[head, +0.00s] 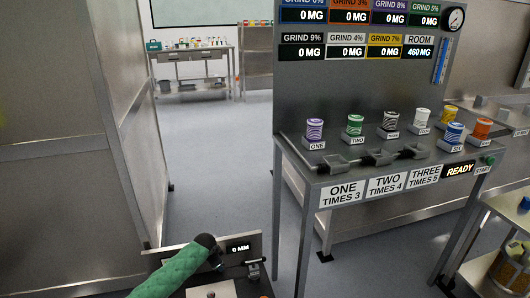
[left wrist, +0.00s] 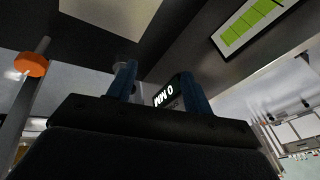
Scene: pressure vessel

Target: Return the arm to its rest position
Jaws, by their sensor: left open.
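My left arm, in a green sleeve, comes in at the bottom left of the head view. Its dark end (head: 209,246) is beside a small panel with a "0 MM" display (head: 239,248); I cannot make out the fingers there. In the left wrist view my left gripper (left wrist: 159,84) shows two blue fingers standing apart, with nothing held between them. The "0 MM" display (left wrist: 164,93) shows behind and between the fingers, upside down. My right gripper is in neither view.
A grey bench (head: 385,165) with several coloured canisters and a board of "MG" displays stands at the right. A metal wall panel (head: 65,150) is at the left. Open floor (head: 225,140) lies between them. A cart (head: 495,245) is at the lower right.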

